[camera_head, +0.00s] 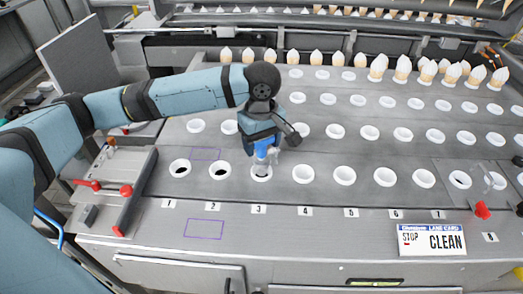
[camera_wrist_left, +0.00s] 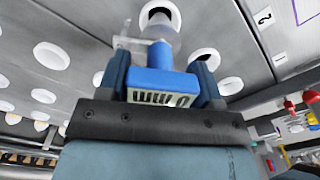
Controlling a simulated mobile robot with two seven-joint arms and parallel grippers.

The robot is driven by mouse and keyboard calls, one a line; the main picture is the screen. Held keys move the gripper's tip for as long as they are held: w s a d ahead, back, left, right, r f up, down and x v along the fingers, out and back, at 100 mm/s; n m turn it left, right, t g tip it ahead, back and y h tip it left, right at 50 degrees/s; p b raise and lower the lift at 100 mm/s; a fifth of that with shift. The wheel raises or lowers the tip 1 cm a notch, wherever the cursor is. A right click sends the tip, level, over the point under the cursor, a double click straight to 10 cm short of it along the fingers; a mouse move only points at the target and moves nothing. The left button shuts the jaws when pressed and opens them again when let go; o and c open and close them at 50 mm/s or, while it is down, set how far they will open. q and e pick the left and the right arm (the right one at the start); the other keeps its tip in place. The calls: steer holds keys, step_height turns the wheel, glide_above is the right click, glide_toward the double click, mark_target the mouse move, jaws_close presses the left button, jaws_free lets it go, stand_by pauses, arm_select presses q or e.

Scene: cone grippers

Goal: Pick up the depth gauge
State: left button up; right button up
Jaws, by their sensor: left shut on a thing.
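The depth gauge (camera_head: 262,149) has a blue body and a pale, clear lower part. My left gripper (camera_head: 265,139) is shut on its blue body, above the white-rimmed hole (camera_head: 261,172) behind label 3. In the left wrist view the gauge (camera_wrist_left: 160,84) sits between the two fingers of my left gripper (camera_wrist_left: 161,76), with its "0 mm" display facing the camera. Its clear end overlaps a hole; I cannot tell whether it touches the rim or reaches inside. My right gripper is not in view.
The grey metal plate (camera_head: 335,200) has rows of white-rimmed holes. Cones (camera_head: 400,69) stand along the back. A fixture with red knobs (camera_head: 126,190) is at the left, a "STOP CLEAN" sign (camera_head: 432,240) at the front right. A red-tipped item (camera_head: 482,210) is at the right.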

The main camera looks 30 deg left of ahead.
arm_select(q)
step_height(320, 180, up, 16)
steer(key=p, duration=0.1)
stand_by(0.8)
